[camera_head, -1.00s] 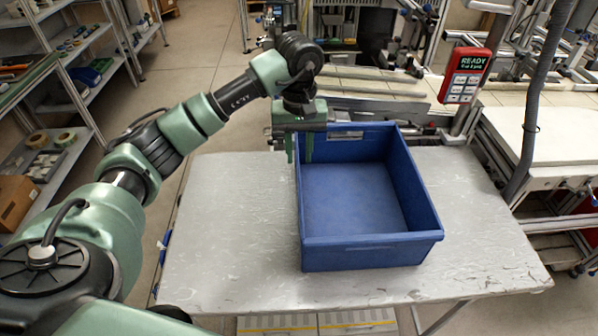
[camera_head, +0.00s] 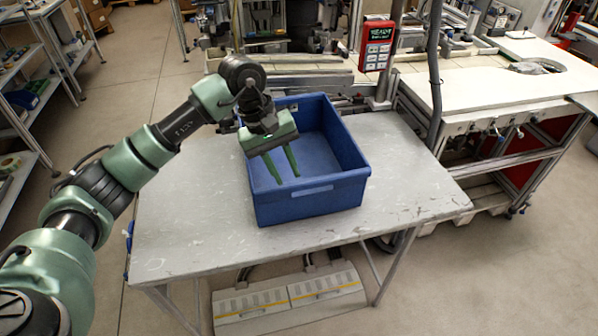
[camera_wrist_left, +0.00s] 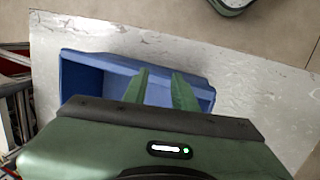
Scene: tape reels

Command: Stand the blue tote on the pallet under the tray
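The blue tote (camera_head: 310,205) stands upright and empty-looking on the worn grey table, with a pale label on its near wall. It also shows in the left wrist view (camera_wrist_left: 82,80). My left gripper (camera_head: 287,177) is tilted above the tote's left side, its two green fingers apart and nothing between them. In the left wrist view the fingers (camera_wrist_left: 161,72) overlap the tote and point toward one wall. I cannot tell whether they touch it. A wooden pallet (camera_head: 482,203) lies under the white-topped bench at right. I cannot pick out the tray with certainty. My right gripper is out of view.
The grey table (camera_head: 185,220) has free room around the tote. A red handset (camera_head: 377,46) on a post and a dark hose (camera_head: 434,75) stand behind it. A white-topped bench (camera_head: 490,90) is at right. A pale striped unit (camera_head: 290,298) lies under the table.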

